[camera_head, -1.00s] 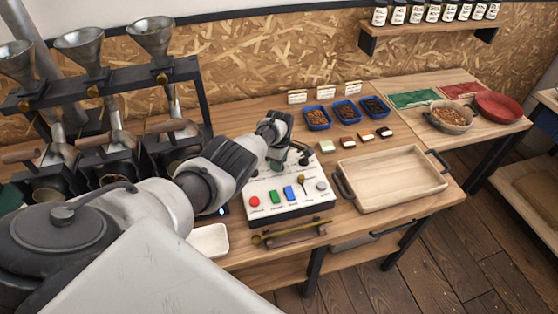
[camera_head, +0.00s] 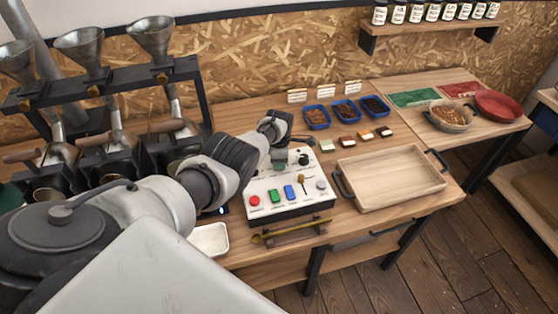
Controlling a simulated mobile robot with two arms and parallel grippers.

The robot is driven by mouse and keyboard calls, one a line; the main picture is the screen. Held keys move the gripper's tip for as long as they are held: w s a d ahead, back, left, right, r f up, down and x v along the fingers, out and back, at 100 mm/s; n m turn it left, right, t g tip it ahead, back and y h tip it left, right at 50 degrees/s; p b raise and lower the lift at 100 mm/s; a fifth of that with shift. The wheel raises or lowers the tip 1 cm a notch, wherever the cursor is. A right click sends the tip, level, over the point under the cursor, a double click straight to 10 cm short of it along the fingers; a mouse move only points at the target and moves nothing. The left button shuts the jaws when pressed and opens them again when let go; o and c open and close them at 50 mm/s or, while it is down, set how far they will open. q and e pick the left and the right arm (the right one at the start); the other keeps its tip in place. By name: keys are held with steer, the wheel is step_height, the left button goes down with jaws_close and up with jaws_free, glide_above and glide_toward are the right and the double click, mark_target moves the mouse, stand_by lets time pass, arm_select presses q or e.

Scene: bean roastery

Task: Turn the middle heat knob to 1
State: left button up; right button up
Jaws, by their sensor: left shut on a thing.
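A white control box (camera_head: 312,203) stands on the wooden bench, with a red, a green and a blue button, a small lever and a grey knob along its front. My left gripper (camera_head: 281,160) is over the back part of the box, shut on a knob that it mostly hides. A dark knob (camera_head: 303,159) shows just to the right of the gripper. The arm hides the left back part of the box. I cannot read the dial marks or which number the held knob points to. My right gripper is not in view.
A wooden tray (camera_head: 343,165) with dark handles stands right of the box. Blue bean bowls (camera_head: 317,126) and small sample blocks are behind it. A white dish (camera_head: 211,240) and a brass scoop (camera_head: 258,239) are near the front edge. Roasters with metal funnels (camera_head: 152,38) stand at left.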

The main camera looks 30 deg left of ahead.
arm_select(q)
steer(key=shift+r, duration=0.1)
steer(key=o, duration=0.9)
step_height(320, 180, up, 6)
steer(key=p, duration=0.5)
steer(key=shift+r, duration=0.25)
steer(key=shift+r+p, duration=0.7)
steer(key=shift+r, duration=1.4)
